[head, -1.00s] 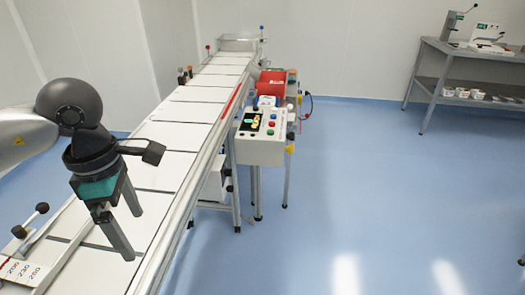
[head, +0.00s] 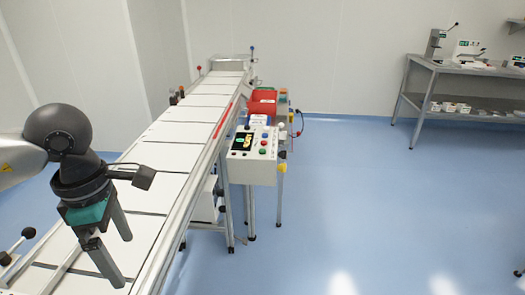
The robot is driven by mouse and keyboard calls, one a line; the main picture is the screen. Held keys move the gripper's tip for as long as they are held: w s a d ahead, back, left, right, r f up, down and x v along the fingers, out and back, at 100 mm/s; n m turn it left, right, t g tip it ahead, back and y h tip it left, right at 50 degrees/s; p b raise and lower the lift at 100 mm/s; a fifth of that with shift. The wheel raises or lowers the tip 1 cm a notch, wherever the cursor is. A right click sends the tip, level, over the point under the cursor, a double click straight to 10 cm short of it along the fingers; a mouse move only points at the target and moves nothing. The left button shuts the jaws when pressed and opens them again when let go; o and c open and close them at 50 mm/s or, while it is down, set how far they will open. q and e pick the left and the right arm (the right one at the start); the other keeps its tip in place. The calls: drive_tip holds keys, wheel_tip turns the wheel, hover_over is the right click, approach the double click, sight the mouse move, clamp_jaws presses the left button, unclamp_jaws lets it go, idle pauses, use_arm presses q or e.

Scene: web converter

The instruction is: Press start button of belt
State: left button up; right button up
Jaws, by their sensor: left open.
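The belt (head: 180,131) is a long conveyor with white plates, running from the lower left to the back middle. Its control box (head: 251,170) is a pale panel on the belt's right side. The box carries a small dark display and several coloured buttons, among them a green button (head: 263,151); their labels are too small to read. My left gripper (head: 122,262) is open and empty, pointing down over the near part of the belt, well apart from the control box. My right gripper is not in view.
A grey metal table (head: 470,70) with devices stands at the back right. The blue floor (head: 370,200) right of the belt is clear.

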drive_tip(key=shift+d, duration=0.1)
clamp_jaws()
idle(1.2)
